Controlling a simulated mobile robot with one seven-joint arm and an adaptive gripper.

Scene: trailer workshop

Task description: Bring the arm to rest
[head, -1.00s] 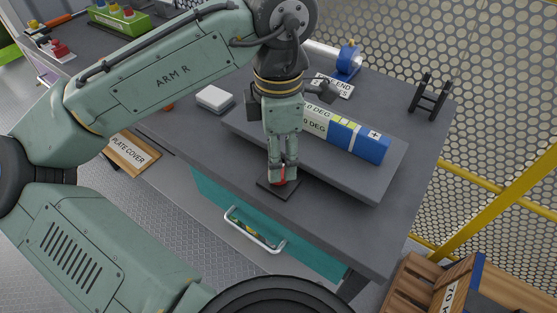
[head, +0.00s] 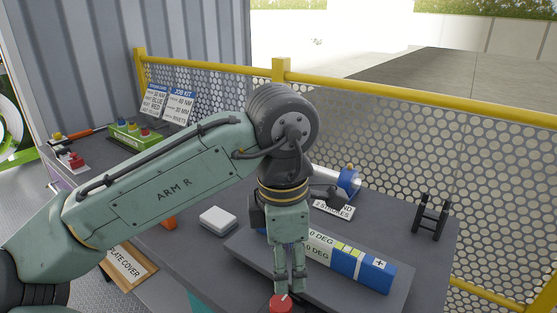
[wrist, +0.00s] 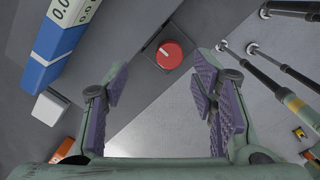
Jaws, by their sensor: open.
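My gripper (head: 290,290) hangs downward over the near edge of the workbench in the head view. Its two fingers are spread with nothing between them in the wrist view (wrist: 163,88). A red round knob (head: 281,304) lies just below the fingertips at the bottom edge of the head view. In the wrist view the knob (wrist: 169,54) sits on a dark square plate (wrist: 153,46), beyond the fingertips and clear of them. My arm is bent, with its elbow high above the bench.
A blue, white and yellow-green block (head: 350,260) lies on a raised grey slab (head: 400,287) beside the gripper. A white box (head: 218,218), a black stand (head: 431,217) and a blue clamp-like part (head: 349,182) stand on the bench. A yellow-railed mesh fence (head: 400,95) runs behind.

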